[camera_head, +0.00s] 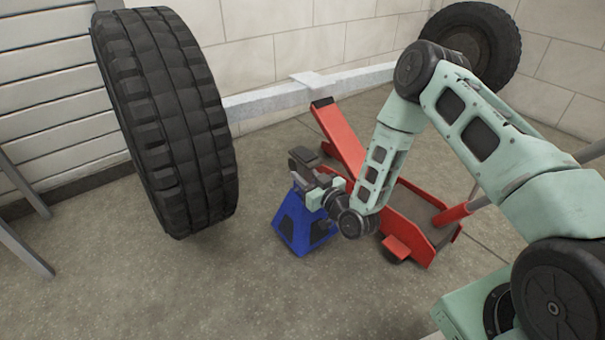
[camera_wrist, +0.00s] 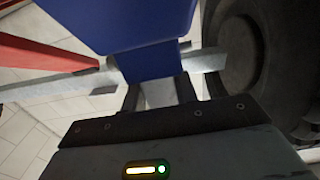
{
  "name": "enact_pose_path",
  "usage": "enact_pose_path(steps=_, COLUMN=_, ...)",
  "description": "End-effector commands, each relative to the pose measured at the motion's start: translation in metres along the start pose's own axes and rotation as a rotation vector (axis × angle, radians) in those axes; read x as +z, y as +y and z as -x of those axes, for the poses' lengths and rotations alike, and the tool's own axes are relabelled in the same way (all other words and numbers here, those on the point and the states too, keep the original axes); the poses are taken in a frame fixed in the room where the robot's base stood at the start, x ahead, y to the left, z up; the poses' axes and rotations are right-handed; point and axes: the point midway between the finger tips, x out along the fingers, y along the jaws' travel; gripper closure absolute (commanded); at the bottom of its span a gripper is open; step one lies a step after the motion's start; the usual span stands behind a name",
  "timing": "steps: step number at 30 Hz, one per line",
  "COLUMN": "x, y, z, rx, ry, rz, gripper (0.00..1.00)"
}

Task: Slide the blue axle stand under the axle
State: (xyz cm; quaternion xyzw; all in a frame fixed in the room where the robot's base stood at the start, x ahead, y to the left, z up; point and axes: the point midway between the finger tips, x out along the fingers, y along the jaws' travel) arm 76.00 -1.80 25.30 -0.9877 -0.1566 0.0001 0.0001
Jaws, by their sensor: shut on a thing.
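The blue axle stand (camera_head: 292,224) is upright between the left wheel and the red jack, with its dark head on top. My gripper (camera_head: 318,190) is shut on its upper part, and my wrist hides some of its right side. The stand's blue body (camera_wrist: 130,22) fills the top of the wrist view, with my fingers (camera_wrist: 160,92) below it. The pale grey axle (camera_head: 262,101) runs behind the stand, which appears on the near side of it, apart from it. I cannot tell whether the stand's base touches the floor.
A large tyre (camera_head: 168,120) stands left of the stand, at the axle's near end. A red floor jack (camera_head: 340,138) lies close on the right, its raised arm reaching towards the axle. Another tyre (camera_head: 478,40) is at the back right. Floor in front is clear.

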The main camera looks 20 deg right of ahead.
Motion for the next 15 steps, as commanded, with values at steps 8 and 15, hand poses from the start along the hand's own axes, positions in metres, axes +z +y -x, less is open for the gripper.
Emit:
enact_pose_path(steps=8, x=0.007, y=0.000, z=-0.020, rx=0.001, ry=0.011, rz=0.001, gripper=1.00)
enact_pose_path(steps=15, x=0.015, y=0.000, z=-0.041, rx=0.000, ry=0.012, rz=0.000, gripper=1.00)
